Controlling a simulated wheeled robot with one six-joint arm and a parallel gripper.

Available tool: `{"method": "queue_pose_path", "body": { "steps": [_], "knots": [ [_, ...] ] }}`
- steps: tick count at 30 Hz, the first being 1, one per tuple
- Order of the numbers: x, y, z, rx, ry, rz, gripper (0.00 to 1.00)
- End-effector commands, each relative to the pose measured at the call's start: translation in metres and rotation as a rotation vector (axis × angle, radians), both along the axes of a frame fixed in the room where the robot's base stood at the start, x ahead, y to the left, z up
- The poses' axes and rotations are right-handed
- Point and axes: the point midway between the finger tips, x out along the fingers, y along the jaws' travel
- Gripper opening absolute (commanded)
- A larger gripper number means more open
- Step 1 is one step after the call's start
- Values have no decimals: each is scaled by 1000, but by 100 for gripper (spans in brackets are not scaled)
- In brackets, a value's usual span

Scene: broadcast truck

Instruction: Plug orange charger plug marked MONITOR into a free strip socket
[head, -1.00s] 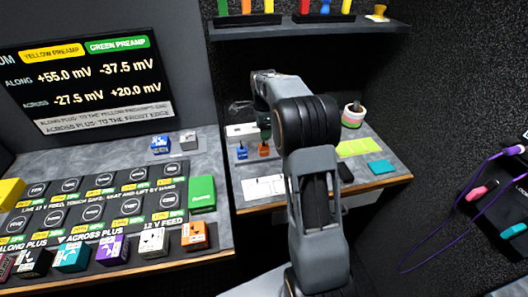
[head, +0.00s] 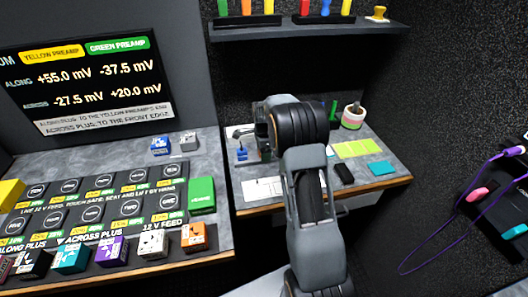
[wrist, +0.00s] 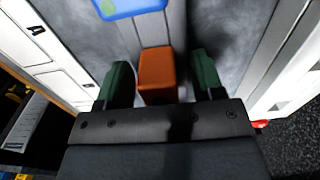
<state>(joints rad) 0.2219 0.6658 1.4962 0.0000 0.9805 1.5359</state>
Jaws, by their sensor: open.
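The orange plug (wrist: 158,82) stands between the two green fingers of my gripper (wrist: 160,62) in the wrist view. The fingers are open, with a gap visible on both sides of it. In the head view my arm hides it, and no MONITOR marking is legible.
A white printed card (head: 262,188) lies at the desk's front. Yellow notes (head: 358,148), a black item (head: 344,173), a teal pad (head: 383,168) and a tape stack (head: 353,116) are on the right. A shelf (head: 310,30) hangs above.

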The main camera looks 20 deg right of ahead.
Motion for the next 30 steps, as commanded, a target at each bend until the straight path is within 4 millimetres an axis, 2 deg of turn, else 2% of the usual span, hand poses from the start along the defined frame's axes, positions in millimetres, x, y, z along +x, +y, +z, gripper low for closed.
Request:
{"method": "queue_pose_path", "body": {
  "steps": [7,24,30],
  "knots": [
    [0,0,-1,0,-1,0,61],
    [0,0,0,0,-1,0,7],
    [0,0,0,0,-2,0,7]
  ]
}}
